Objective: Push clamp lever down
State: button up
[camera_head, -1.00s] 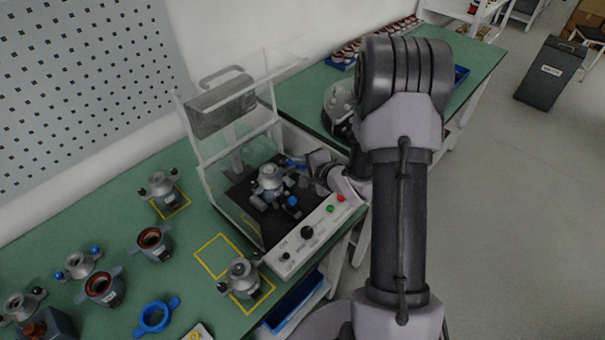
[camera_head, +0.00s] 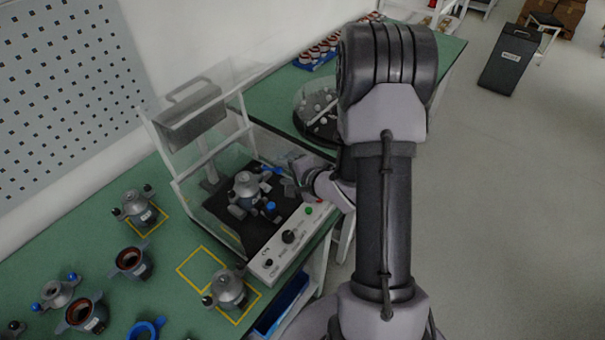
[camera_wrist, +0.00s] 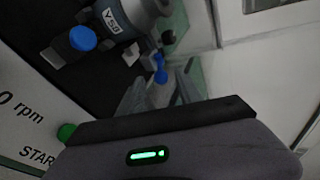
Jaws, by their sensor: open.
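The test box (camera_head: 205,215) has a black floor and a raised clear cover with a grey handle block. A grey stator (camera_head: 246,188) stands in it, and its side with a label shows in the wrist view (camera_wrist: 128,14). A blue clamp lever (camera_head: 271,169) is behind the stator; a blue lever tip (camera_wrist: 160,68) shows in the wrist view just beyond my fingers. A blue knob (camera_head: 270,208) sits in front of the stator, also in the wrist view (camera_wrist: 82,38). My gripper (camera_head: 292,186) reaches in from the right. Its fingers (camera_wrist: 160,92) are open and appear empty near the blue lever tip.
The control panel (camera_head: 290,240) with a green button (camera_head: 309,211) and a black dial lies along the box front, close under my gripper. Another stator (camera_head: 228,290) stands in a yellow outline. Several parts stand on the green bench at left. A round clear container (camera_head: 318,108) is behind my arm.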

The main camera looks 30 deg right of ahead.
jog(key=p+v, duration=0.8)
jog(key=v, duration=0.5)
jog(key=shift+f, duration=0.1)
notch_tip(320, 180, up, 7)
jog(key=w+d+n+g+h+b, duration=0.1)
jog(key=w+n+g+h+b, duration=0.25)
jog(key=n+b, duration=0.2)
jog(key=s+a+r+n+g+y+b, duration=0.1)
jog(key=s+a+r+n+y+b, duration=0.1)
jog(key=s+a, duration=0.6)
jog(key=s+a+r+n+g+y+b, duration=0.1)
jog(key=s+a+r+n+y+b, duration=0.1)
jog(key=s+a+r+n, duration=0.3)
jog(key=s+a, duration=0.4)
jog(key=a, duration=0.4)
jog(key=shift+r, duration=0.35)
